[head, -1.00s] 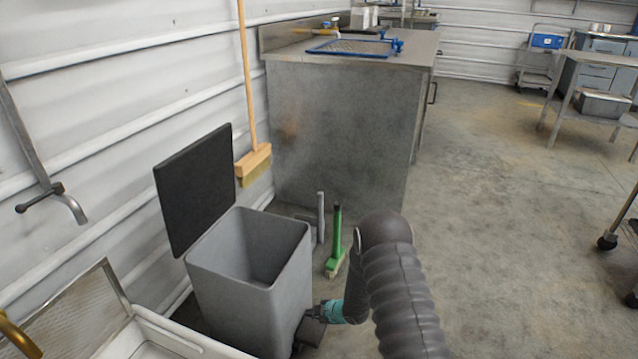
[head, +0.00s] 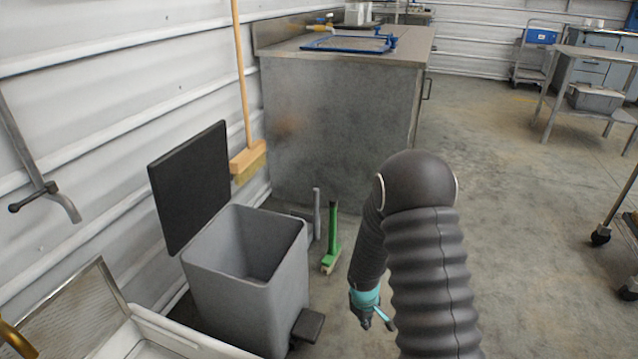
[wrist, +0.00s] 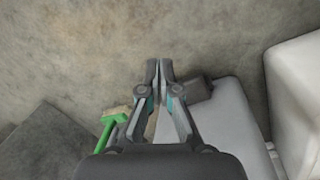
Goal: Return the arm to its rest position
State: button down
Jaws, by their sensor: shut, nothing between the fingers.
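My arm (head: 425,250) is bent, its elbow high and its forearm hanging down. My gripper (head: 376,322) is to the right of the grey bin, clear of its dark pedal (head: 307,326). In the wrist view my gripper (wrist: 160,68) has its fingers together, with nothing held between them, over the concrete floor. The grey bin (head: 225,300) stands by the wall with its black lid (head: 190,187) raised. In the wrist view the pedal (wrist: 198,90) shows just right of the fingers.
A green-handled brush (head: 332,240) stands behind the bin, near the metal counter (head: 335,130). A broom (head: 247,158) leans on the wall. A white-rimmed sink or tub (head: 170,343) is at front left. The floor (head: 510,240) to the right is largely open; carts stand farther right.

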jog(key=s+d+r+m+t, duration=0.1)
jog(key=s+r+m, duration=0.1)
jog(key=s+r, duration=0.6)
jog(key=s+r+m+t, duration=0.2)
jog(key=s+r, duration=0.7)
jog(key=r, duration=0.9)
jog(key=s+d+r+m+t+y, duration=0.1)
jog(key=s+r+m, duration=0.3)
jog(key=s+r, duration=0.4)
notch_tip(320, 180, up, 6)
jog(key=shift+s+d+f+t, duration=0.15)
jog(key=shift+d+f+t, duration=0.1)
jog(key=shift+d+t, duration=0.05)
jog(key=shift+a, duration=0.1)
